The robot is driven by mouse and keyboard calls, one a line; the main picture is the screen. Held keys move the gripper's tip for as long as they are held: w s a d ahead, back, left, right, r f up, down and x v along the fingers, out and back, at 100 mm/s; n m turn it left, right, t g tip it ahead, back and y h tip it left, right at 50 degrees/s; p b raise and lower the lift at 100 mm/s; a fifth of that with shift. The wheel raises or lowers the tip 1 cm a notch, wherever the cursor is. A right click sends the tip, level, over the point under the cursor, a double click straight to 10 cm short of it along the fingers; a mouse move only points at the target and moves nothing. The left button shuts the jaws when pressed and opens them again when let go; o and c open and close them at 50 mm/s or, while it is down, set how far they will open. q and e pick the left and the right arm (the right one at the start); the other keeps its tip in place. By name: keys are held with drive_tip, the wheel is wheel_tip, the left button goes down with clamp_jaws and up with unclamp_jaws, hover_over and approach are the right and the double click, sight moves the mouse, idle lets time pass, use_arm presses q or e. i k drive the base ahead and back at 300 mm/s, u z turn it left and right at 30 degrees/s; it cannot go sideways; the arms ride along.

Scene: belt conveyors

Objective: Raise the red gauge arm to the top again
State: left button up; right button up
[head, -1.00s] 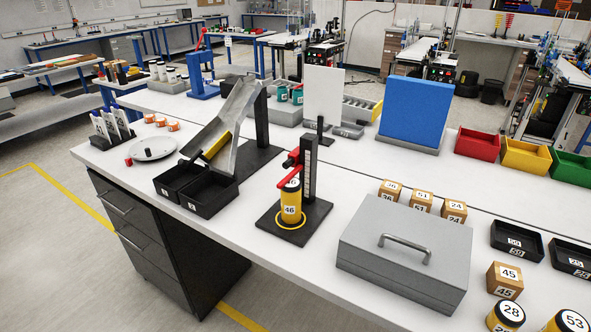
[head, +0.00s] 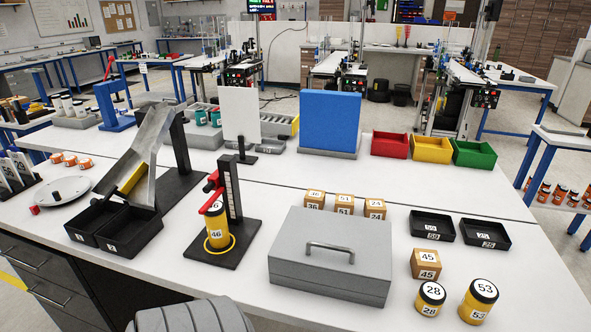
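The red gauge arm (head: 211,199) is on a black upright post (head: 232,192) with a pale scale strip, left of the table's middle. The post stands on a black base plate (head: 238,253). The arm sits low on the post and slants over the top of a yellow canister (head: 216,238) marked 46. It seems to touch the canister's lid, but I cannot be sure. The canister stands upright in a yellow ring on the base. Neither of my grippers is in view.
A grey metal box (head: 330,268) with a handle stands right of the gauge. Black bins (head: 136,233) and a sloping metal chute (head: 150,155) are to its left. Numbered wooden blocks (head: 344,205) sit behind the box. A grey ribbed part, apparently mine, shows at the bottom edge.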

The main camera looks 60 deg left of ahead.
sight(213, 183)
drive_tip(key=z, duration=0.3)
drive_tip(key=k, duration=1)
drive_tip(key=u, duration=1.1)
